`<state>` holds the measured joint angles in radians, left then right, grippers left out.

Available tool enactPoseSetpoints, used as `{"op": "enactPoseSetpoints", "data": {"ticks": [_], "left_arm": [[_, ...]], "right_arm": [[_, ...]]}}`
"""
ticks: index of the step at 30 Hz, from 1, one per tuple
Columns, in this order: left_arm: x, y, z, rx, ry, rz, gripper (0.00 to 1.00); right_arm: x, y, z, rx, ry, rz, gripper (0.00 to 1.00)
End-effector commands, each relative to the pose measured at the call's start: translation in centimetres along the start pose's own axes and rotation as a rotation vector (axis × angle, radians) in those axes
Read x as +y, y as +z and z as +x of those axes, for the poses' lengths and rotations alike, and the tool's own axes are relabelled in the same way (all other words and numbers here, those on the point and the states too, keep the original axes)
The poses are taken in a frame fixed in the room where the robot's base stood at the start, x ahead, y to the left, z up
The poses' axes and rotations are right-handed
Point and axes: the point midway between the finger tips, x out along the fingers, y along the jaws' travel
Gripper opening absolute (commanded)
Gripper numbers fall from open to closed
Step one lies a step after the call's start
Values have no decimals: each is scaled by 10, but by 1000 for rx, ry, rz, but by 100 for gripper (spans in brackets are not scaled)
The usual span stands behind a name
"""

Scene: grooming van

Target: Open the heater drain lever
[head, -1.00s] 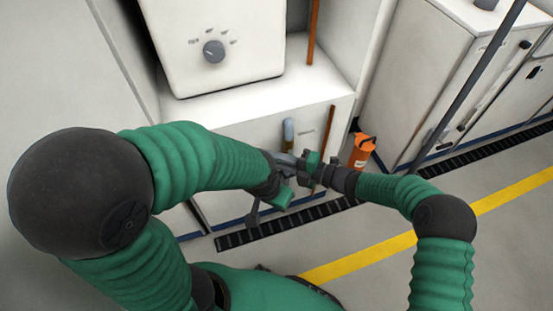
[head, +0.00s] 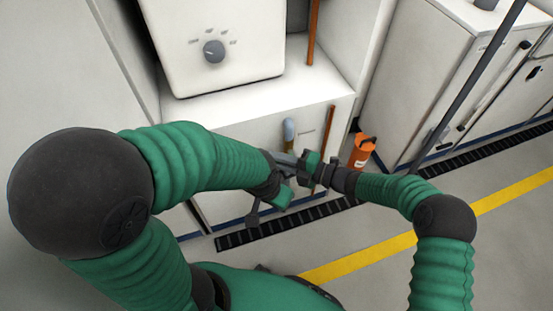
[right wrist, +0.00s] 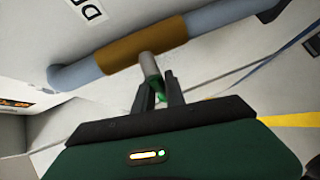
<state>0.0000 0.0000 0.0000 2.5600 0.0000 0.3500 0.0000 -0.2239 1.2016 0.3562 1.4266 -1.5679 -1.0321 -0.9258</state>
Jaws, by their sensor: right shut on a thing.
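The heater drain is a grey pipe (head: 289,129) with a brass valve body, low on the white cabinet front; my arms partly cover it in the head view. In the right wrist view the brass body (right wrist: 145,46) is clear, and the short lever (right wrist: 150,66), grey with a green end, sticks out of it toward me. My right gripper (right wrist: 159,94) is shut on the lever's end. In the head view my right gripper (head: 305,166) is just below the pipe. My left gripper (head: 270,198) is close beside it, lower left; its fingers are too unclear to judge.
The white heater (head: 220,65) with a grey dial stands above the cabinet ledge. An orange container (head: 362,152) stands on the floor just right of my right gripper. A copper-coloured pipe (head: 328,130) runs beside the valve. A dark floor grate (head: 235,240) lies below.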

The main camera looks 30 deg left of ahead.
Motion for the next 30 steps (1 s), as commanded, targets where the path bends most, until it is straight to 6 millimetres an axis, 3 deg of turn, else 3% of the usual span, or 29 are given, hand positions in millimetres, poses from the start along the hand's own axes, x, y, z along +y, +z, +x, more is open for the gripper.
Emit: {"op": "enactPoseSetpoints", "data": {"ticks": [12, 30], "left_arm": [[0, 3, 13, 0, 0, 0, 36], [0, 10, 44, 0, 0, 0, 36]], "right_arm": [[-2, -2, -1, 27, 83, 95, 0], [17, 0, -8, 106, 365, 380, 0]]}}
